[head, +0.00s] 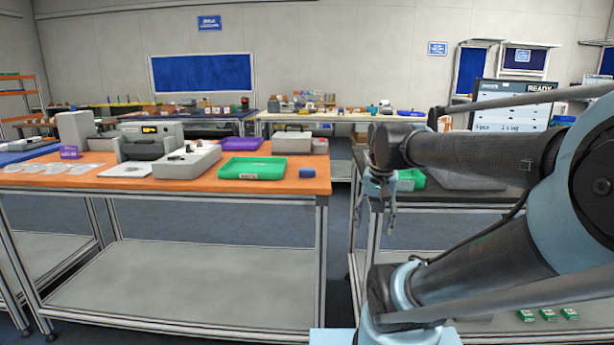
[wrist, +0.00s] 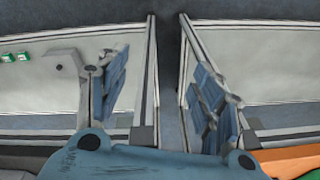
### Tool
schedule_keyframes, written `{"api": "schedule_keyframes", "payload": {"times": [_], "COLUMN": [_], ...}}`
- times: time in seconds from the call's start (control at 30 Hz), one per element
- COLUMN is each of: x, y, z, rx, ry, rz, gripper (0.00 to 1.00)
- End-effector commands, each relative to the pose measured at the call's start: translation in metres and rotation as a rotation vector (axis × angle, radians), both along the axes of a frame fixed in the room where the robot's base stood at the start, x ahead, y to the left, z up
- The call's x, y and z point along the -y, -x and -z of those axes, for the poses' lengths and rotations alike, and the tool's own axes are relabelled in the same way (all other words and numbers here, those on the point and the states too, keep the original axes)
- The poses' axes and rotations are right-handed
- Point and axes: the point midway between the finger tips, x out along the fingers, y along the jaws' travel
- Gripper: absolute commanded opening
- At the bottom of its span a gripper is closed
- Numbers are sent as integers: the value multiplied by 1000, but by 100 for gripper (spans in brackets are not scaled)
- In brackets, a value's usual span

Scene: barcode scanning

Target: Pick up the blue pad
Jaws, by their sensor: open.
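A small blue block (head: 307,172) lies near the front right corner of the orange-topped table. It is the only small blue item I see on that table, and I cannot tell for sure that it is the blue pad. My gripper (head: 378,212) hangs pointing down to the right of that table, in front of the dark table, apart from the block. In the wrist view my gripper (wrist: 157,62) has its two fingers spread wide with nothing between them. The blue block is not clearly visible in the wrist view.
The orange table (head: 330,188) also holds a green tray (head: 251,168), a purple tray (head: 241,144), a grey box (head: 188,162) and a printer-like machine (head: 150,140). A dark table (head: 450,200) stands right, with a floor gap between. Small green boxes (head: 548,314) sit on its lower shelf.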

Motion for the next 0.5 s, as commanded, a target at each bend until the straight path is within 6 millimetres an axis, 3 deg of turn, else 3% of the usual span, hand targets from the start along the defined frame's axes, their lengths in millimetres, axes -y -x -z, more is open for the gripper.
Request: {"api": "schedule_keyframes", "payload": {"times": [0.03,0.2,0.5], "x": [-6,-28,-81], "y": [-15,-60,-140], "z": [-19,-75,-159], "rx": [-7,-38,-89], "ry": [-10,-41,-76], "rz": [49,255,624], "gripper": [61,61,61]}}
